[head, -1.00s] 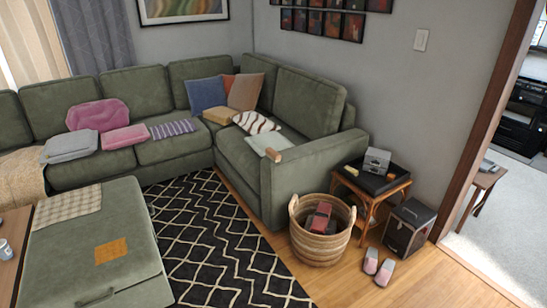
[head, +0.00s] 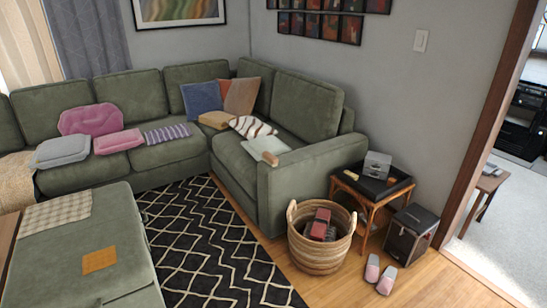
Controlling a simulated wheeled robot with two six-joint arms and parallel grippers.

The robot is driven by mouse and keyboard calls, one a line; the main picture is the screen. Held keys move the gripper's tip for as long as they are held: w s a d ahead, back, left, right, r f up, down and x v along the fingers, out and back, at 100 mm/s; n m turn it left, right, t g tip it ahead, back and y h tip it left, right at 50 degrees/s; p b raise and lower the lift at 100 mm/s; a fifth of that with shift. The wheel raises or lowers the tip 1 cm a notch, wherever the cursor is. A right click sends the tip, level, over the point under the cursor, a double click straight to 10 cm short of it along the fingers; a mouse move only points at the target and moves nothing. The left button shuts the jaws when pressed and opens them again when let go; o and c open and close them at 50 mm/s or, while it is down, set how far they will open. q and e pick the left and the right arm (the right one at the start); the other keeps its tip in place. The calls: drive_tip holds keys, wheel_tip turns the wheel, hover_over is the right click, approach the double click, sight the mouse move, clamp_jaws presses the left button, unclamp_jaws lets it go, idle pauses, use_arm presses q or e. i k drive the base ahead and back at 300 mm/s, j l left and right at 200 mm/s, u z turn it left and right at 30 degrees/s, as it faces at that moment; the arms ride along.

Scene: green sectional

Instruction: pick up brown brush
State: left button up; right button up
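A small brown object (head: 270,158) lies on the right section of the green sofa, at the edge of a pale folded cloth (head: 262,146) and close to the armrest. It may be the brown brush, but it is too small to tell. A small yellowish item (head: 351,174) lies in the black tray on the side table; its kind is also unclear. Neither of my grippers is in view.
A wicker basket (head: 318,260) with dark red items stands before the sofa's armrest. The rattan side table (head: 372,208), a black box (head: 410,234) and pink slippers (head: 380,274) are to its right. A patterned rug (head: 215,245) lies between ottoman (head: 85,245) and sofa.

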sight(271, 160)
drive_tip(key=i+z, duration=0.15)
drive_tip(key=i, duration=0.8)
drive_tip(key=i+j+z, duration=0.15)
drive_tip(key=i, duration=0.75)
